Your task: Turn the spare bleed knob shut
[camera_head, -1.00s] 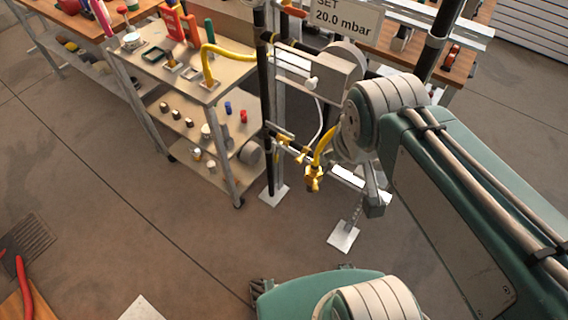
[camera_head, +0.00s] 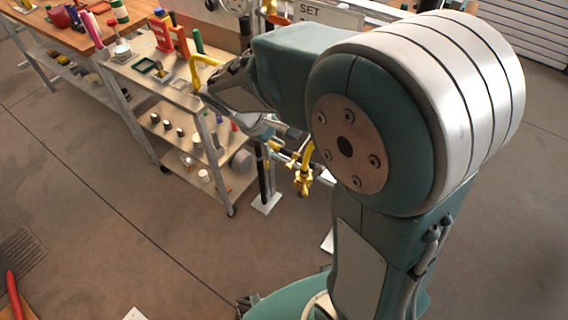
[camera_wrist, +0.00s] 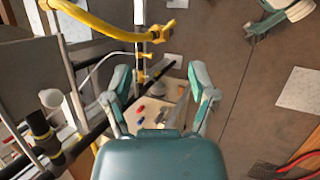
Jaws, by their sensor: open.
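My gripper (camera_wrist: 160,72) is open and empty, its two fingers spread apart in the wrist view. In the head view my arm hides much of the pipe stand, with the gripper over the cart's right side. A yellow hose fitting (camera_head: 302,182) hangs on the stand; it also shows in the wrist view (camera_wrist: 158,33), beyond the fingers. Small yellow valve parts (camera_wrist: 141,76) sit on the pipe below it, near the left finger. I cannot tell which part is the spare bleed knob. Nothing is seen touching the fingers.
A cart (camera_head: 152,88) stands at left with tools on top and several small fittings on its shelves. A black pipe (camera_wrist: 92,138) crosses the wrist view's lower left. A sign (camera_head: 328,14) is partly hidden behind my arm. Open floor (camera_head: 90,210) lies at front left.

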